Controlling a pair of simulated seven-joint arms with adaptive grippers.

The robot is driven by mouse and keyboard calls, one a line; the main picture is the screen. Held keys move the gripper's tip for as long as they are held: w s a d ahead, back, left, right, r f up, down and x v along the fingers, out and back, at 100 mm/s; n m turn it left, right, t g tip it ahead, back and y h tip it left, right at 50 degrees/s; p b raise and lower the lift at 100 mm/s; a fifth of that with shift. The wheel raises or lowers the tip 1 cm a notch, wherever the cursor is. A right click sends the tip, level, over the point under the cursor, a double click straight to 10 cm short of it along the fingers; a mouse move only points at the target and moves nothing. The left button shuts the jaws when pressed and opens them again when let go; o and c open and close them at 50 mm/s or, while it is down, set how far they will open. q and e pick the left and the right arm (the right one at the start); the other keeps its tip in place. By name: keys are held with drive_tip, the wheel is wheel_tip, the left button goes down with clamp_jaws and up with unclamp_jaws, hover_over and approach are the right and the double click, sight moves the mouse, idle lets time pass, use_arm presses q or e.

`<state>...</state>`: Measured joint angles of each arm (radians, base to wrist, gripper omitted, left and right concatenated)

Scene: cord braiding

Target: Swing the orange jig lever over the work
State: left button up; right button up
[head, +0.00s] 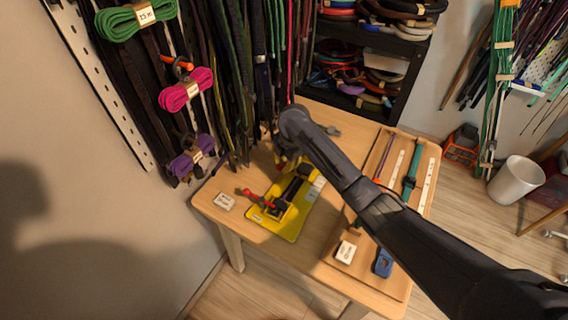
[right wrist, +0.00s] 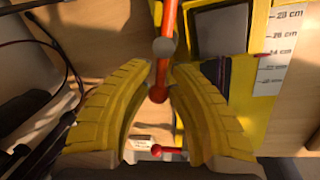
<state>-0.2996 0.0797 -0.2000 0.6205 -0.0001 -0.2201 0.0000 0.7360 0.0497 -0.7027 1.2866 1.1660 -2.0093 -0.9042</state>
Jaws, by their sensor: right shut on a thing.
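The yellow jig (head: 289,228) lies on the wooden table with a dark purple cord (head: 292,188) along it. My right gripper (head: 284,161) is at the far end of the jig in the head view, partly hidden by my arm. In the right wrist view, its yellow fingers (right wrist: 162,72) are closed about the orange lever (right wrist: 167,22), which has a grey knob and a red-orange end between them. My left gripper is out of view.
A wooden tray (head: 330,258) with cords, white strips and a blue item (head: 384,262) is right of the jig, under my arm. A white label block (head: 224,201) sits left. Hanging cords (head: 240,80) are close behind the table.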

clamp_jaws()
